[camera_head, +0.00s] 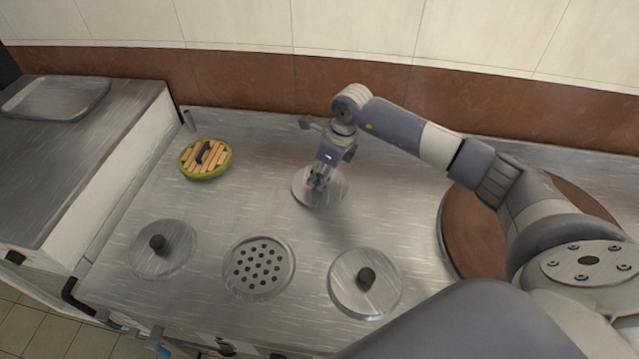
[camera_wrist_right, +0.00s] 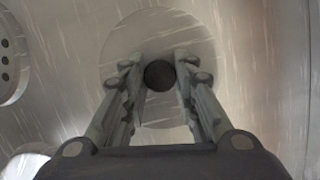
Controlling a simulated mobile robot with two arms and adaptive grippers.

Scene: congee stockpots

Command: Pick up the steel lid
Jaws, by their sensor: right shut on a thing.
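A round steel lid (camera_head: 332,196) with a dark knob lies at the back middle of the steel counter. My right gripper (camera_head: 318,180) is over its centre, pointing down, and shut on the knob. In the right wrist view the lid (camera_wrist_right: 122,45) fills the middle. Its dark knob (camera_wrist_right: 160,75) sits between the fingertips of my right gripper (camera_wrist_right: 159,76). I cannot tell whether the lid is clear of the counter. Two more steel lids with dark knobs lie at the front left (camera_head: 178,262) and front right (camera_head: 345,292). My left gripper is not in view.
A perforated steel disc (camera_head: 259,267) lies between the two front lids. A green-rimmed slatted wooden lid (camera_head: 191,160) is at the back left. A large brown round cover (camera_head: 468,235) lies at the right, partly behind my right arm. A tray (camera_head: 55,97) sits on the left counter.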

